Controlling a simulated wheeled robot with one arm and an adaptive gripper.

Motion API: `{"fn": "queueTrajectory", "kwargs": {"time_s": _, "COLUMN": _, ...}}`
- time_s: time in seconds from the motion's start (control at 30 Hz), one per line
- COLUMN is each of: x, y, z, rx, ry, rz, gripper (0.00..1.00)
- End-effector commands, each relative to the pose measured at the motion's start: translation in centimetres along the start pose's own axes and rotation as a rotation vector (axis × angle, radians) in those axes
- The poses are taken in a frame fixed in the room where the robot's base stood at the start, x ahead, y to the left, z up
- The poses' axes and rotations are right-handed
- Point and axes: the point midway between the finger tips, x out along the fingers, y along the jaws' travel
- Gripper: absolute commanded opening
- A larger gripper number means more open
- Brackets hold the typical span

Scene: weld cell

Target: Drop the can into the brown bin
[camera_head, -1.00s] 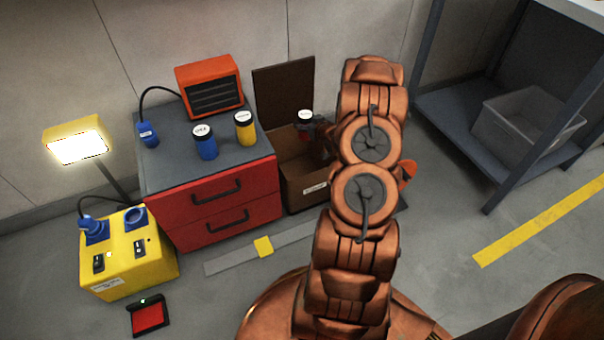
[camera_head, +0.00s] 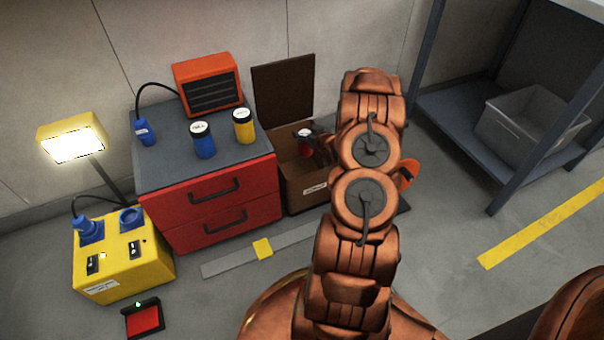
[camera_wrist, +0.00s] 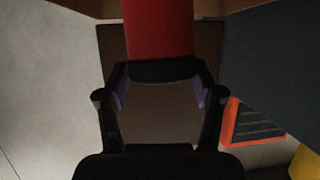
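My gripper (camera_head: 313,146) is at the can's right side, partly hidden by my arm. In the wrist view, my gripper (camera_wrist: 160,78) has its fingertips on both sides of the dark band of the can (camera_wrist: 158,30) and appears closed on it. The can's far end is out of frame.
The red cabinet (camera_head: 208,205) carries a blue can (camera_head: 204,145), a yellow can (camera_head: 244,130) and an orange heater (camera_head: 208,84). A yellow power box (camera_head: 125,268) stands at left. A grey shelf with a clear bin (camera_head: 515,130) stands at right.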

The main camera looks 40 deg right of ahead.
Motion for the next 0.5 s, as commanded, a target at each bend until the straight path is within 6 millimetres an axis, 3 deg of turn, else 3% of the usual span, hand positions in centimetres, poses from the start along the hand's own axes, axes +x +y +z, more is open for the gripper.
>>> {"fn": "queueTrajectory", "kwargs": {"time_s": 0.17, "x": 0.0, "y": -0.02, "z": 0.0, "rx": 0.0, "ry": 0.0, "rz": 0.0, "gripper": 0.88}}
{"fn": "queueTrajectory", "kwargs": {"time_s": 0.5, "x": -0.1, "y": -0.01, "z": 0.05, "rx": 0.0, "ry": -0.001, "rz": 0.0, "gripper": 0.88}}
